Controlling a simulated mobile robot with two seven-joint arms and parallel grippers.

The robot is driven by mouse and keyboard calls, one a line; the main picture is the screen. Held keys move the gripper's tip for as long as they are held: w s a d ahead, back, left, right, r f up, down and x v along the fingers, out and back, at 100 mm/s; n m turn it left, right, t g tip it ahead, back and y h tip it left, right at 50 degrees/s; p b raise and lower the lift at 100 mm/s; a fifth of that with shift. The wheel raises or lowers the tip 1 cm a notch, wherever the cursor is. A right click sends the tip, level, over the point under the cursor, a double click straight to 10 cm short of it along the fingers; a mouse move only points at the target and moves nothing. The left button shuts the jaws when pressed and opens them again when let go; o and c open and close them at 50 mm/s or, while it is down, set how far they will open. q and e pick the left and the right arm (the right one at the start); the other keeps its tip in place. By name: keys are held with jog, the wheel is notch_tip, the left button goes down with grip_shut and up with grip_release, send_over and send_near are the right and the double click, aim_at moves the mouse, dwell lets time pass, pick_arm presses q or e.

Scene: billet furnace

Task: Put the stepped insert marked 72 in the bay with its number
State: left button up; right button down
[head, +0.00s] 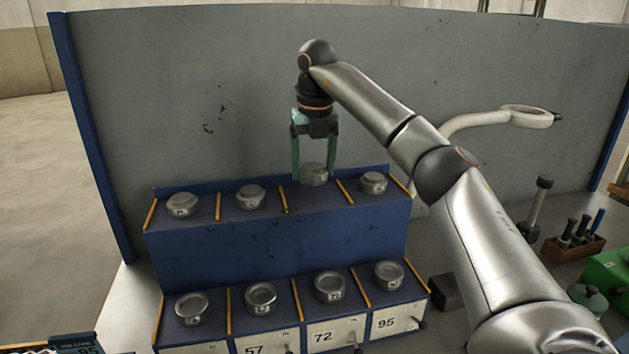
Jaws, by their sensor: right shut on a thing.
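My right gripper (314,174) points down over the third upper bay of the blue two-tier rack (270,246). Its green fingers are shut on a round metal stepped insert (314,179). I cannot read a number on it or tell whether it touches the shelf. The lower bay plate marked 72 (323,337) is third from the left. A metal insert (329,284) sits above that plate, with a small mark that seems to read 72. My left gripper is not in view.
Other inserts stand in the upper bays (183,204), (250,197), (373,182) and the lower bays. Yellow dividers separate the bays. Plates 57 (254,348) and 95 (386,322) flank 72. A grey panel (200,110) rises behind. Tools in a wooden box (572,246) are at right.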

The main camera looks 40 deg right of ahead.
aim_at(314, 181)
jog(key=f, duration=0.3)
jog(key=shift+w+d+f, duration=0.1)
jog(key=shift+d+f, duration=0.05)
jog(key=shift+d, duration=0.2)
jog(key=shift+a+f, duration=0.1)
jog(key=shift+f, duration=0.05)
jog(key=shift+f, duration=0.15)
grip_release()
jog(key=r, duration=0.4)
jog(key=s+r, duration=0.1)
jog(key=r, duration=0.3)
jog(key=a+r, duration=0.1)
jog(key=r, duration=0.3)
jog(key=shift+s, duration=0.3)
